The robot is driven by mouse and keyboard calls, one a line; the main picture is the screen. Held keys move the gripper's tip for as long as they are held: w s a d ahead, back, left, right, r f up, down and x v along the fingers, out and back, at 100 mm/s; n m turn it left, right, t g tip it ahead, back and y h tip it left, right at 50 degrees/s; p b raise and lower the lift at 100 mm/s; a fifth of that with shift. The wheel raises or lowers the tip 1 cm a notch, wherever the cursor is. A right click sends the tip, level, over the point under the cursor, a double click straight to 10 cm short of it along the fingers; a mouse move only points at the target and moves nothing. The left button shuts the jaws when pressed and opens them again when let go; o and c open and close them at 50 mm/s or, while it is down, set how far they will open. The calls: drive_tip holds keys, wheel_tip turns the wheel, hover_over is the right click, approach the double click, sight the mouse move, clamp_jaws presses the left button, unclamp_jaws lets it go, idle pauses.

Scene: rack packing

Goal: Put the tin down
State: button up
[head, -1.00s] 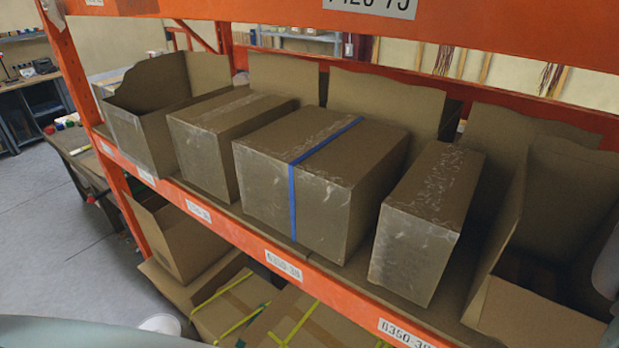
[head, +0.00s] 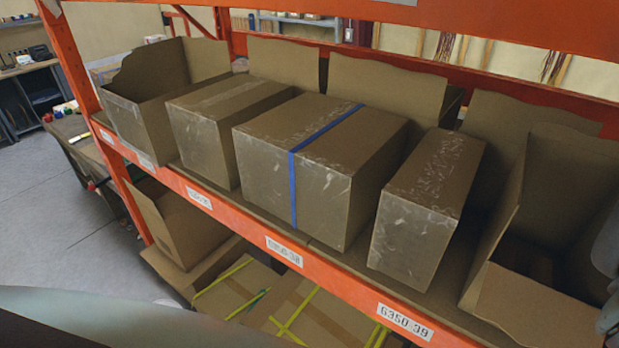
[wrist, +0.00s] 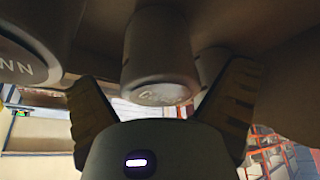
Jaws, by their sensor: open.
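In the wrist view, a pale cylindrical tin (wrist: 158,50) stands out between the two fingers of my gripper (wrist: 162,88). The fingers are spread, with a visible gap on each side of the tin. Part of another pale cylinder (wrist: 209,68) shows behind the right finger. My gripper and these tins cannot be made out in the head view.
In the head view, an orange rack shelf (head: 265,240) holds closed cartons, one with a blue strap (head: 292,190). An open carton (head: 535,300) stands at the right end, another (head: 135,125) at the left. Strapped boxes (head: 240,290) lie below. Floor (head: 55,215) at left is clear.

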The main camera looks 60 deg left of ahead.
drive_tip(key=p+v, duration=0.6)
drive_tip(key=v, duration=0.3)
drive_tip(key=shift+b+v, duration=0.8)
drive_tip(key=shift+v, duration=0.35)
drive_tip(key=shift+a, duration=0.1)
